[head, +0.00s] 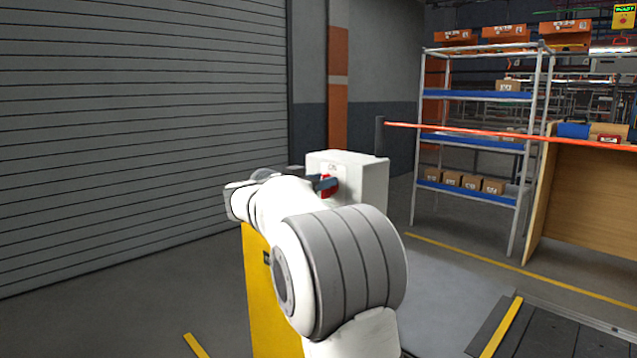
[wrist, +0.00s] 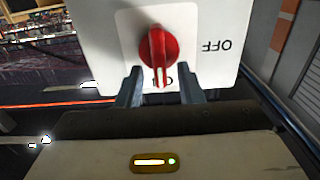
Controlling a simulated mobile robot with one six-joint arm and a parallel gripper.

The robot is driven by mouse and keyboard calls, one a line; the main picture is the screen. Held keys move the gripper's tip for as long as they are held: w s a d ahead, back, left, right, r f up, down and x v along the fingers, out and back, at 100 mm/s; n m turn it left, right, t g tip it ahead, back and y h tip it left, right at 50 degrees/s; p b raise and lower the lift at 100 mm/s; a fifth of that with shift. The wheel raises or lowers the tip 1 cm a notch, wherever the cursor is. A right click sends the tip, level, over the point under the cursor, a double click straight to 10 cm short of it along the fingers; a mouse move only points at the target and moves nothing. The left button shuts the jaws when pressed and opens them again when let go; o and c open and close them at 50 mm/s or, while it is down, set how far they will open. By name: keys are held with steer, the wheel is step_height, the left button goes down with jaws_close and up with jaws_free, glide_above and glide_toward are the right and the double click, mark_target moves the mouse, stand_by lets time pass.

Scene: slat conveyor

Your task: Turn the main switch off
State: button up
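The main switch is a red rotary knob (wrist: 157,50) on the front of a white box (wrist: 205,70). In the wrist view the box appears upside down, with OFF to the right of the knob and ON below it, partly covered. The knob's handle points at ON. My gripper (wrist: 160,78) is open, with one dark finger on each side of the handle's end and gaps between; whether the tips touch the box I cannot tell. In the head view the white box (head: 365,180) stands beyond my arm, and the red knob (head: 329,187) is partly hidden by my gripper (head: 322,183).
A yellow post (head: 262,290) stands below the box, partly behind my arm. A grey roller shutter (head: 140,120) fills the left. A shelf rack (head: 475,140) with boxes and a wooden panel (head: 580,205) stand at the right. The conveyor (head: 560,335) lies at the lower right.

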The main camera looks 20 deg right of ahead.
steer(key=shift+c, duration=0.3)
jaws_close()
steer(key=shift+a+f, duration=0.1)
steer(key=shift+w+a+f+n+p, duration=0.1)
steer(key=shift+w+f+n+p, duration=0.4)
steer(key=shift+n, duration=2.5)
steer(key=shift+w+a+f+n+p, duration=0.1)
steer(key=shift+n+p, duration=0.8)
steer(key=shift+n, duration=2.1)
steer(key=shift+w+f+n+p, duration=0.25)
steer(key=shift+n+p, duration=0.45)
steer(key=shift+n, duration=2.3)
